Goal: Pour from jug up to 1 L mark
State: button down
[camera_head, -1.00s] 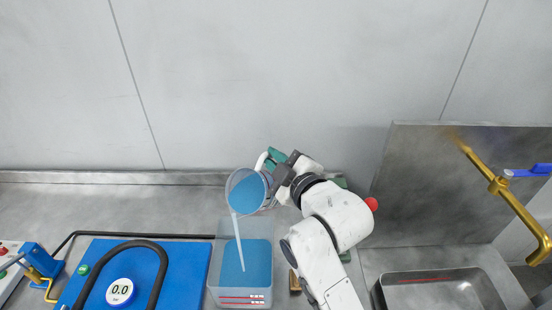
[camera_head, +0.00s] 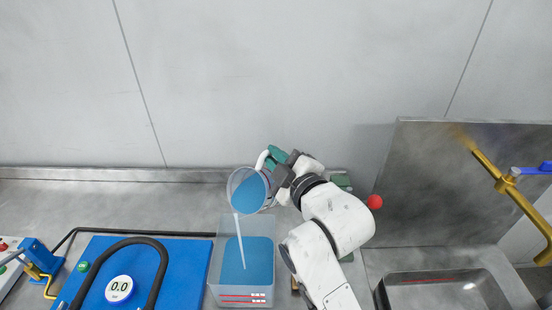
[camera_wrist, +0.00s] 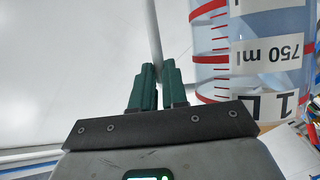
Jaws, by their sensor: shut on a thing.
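My gripper (camera_head: 278,160) is shut on the white handle (camera_head: 262,158) of the jug. The clear jug (camera_head: 262,204) is tilted to the left above a clear tank and holds blue liquid (camera_head: 250,192). A thin pale stream (camera_head: 239,236) runs from its lip down into the tank. The tank (camera_head: 216,262) holds blue liquid and has red lines low on its front wall. In the wrist view, the green fingers (camera_wrist: 158,88) close around the handle, and the jug (camera_wrist: 222,50) at the right shows red bands and labels reading 750 ml and 1 L.
A blue plate (camera_head: 185,275) with a black hose and a gauge (camera_head: 119,289) reading 0.0 lies left of the tank. A sink (camera_head: 440,285) and a brass tap pipe (camera_head: 520,205) are at the right. A red ball (camera_head: 374,202) shows beside my arm.

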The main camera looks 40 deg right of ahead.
jog(key=shift+s+a+f+n+t+b, duration=0.15)
jog(key=shift+a+n+b, duration=0.1)
jog(key=shift+b, duration=0.35)
jog(key=shift+s+a+r+n+t+b, duration=0.15)
jog(key=shift+a+n+b, duration=0.1)
jog(key=shift+b, duration=0.3)
dwell(0.4)
